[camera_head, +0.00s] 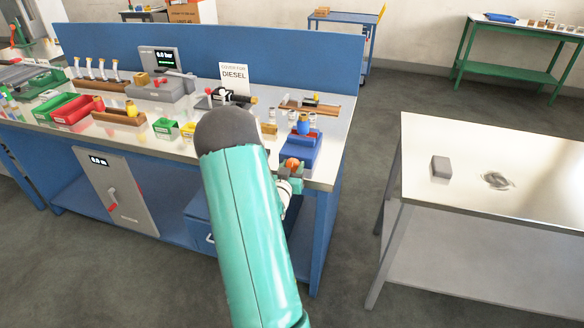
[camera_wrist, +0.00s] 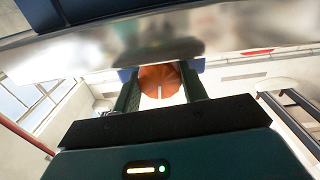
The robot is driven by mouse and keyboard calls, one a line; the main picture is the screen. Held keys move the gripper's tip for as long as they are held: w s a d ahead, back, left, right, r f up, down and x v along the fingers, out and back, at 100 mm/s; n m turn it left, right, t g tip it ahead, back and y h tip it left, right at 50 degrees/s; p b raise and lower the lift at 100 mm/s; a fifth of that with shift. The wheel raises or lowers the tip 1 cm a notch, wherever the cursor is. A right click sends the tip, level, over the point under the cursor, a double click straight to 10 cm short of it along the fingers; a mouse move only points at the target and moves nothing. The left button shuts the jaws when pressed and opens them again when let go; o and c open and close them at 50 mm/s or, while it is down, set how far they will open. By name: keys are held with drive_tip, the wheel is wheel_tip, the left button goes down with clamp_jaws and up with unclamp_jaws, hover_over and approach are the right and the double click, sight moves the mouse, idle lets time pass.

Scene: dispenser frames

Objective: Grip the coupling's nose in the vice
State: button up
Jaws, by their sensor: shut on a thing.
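The blue vice (camera_head: 300,148) stands at the right front corner of the steel-topped bench. My gripper (camera_head: 291,170) is at the bench's front edge, just in front of the vice. It is shut on a round orange knob (camera_head: 292,163). The piece above is not recognisable there.
Small white-capped parts and a wooden rack (camera_head: 312,108) stand behind the vice. A "DIESEL" card (camera_head: 234,76), bins and a gauge (camera_head: 160,60) are further left. My arm hides part of the bench. A side table (camera_head: 500,170) stands to the right, across a floor gap.

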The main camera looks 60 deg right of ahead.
drive_tip(key=shift+m, duration=2.6)
drive_tip(key=o, duration=1)
drive_tip(key=shift+c, duration=0.2)
